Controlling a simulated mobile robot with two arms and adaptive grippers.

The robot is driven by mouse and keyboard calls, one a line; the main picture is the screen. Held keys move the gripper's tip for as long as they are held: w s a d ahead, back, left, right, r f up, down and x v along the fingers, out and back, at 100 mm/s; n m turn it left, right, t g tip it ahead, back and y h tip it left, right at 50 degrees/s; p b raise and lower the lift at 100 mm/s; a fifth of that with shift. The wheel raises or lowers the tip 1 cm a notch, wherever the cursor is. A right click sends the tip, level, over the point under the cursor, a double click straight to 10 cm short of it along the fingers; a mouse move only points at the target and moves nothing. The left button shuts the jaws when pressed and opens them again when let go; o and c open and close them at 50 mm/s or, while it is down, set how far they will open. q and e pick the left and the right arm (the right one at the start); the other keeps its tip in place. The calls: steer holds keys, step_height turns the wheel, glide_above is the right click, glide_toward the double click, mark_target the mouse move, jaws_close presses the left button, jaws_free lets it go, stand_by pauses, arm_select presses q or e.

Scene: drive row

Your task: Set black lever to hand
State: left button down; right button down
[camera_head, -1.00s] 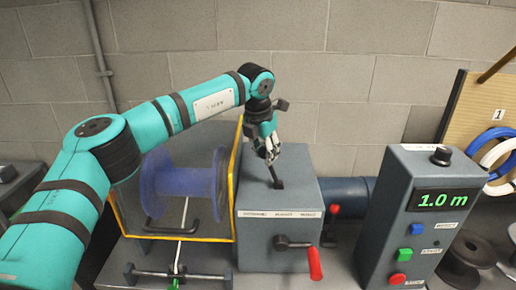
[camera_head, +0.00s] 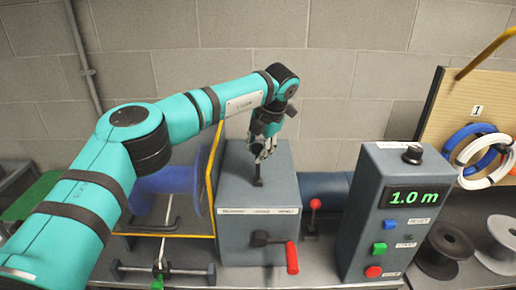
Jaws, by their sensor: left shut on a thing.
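The black lever (camera_head: 258,180) rises from the top of a grey gear housing (camera_head: 235,240). It stands about upright. My left gripper (camera_head: 262,155) comes down from above and is shut on the lever's upper end, hiding that end. The lever's foot shows below the fingers. A white label strip (camera_head: 258,211) runs along the housing's front top edge; its words are too small to read. My right gripper is not in view.
A red-handled crank (camera_head: 291,258) is on the housing front. A small red-knobbed lever (camera_head: 315,204) stands to its right. A control box (camera_head: 395,215) reads 1.0 m. A yellow-framed guard (camera_head: 213,180) and blue spool (camera_head: 165,192) are at left, behind my arm.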

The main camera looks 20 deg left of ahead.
arm_select(q)
steer(key=c, duration=0.9)
jaws_free()
steer(key=shift+d, duration=0.1)
steer(key=v, duration=1.2)
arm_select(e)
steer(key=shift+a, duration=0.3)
arm_select(q)
steer(key=shift+f, duration=0.1)
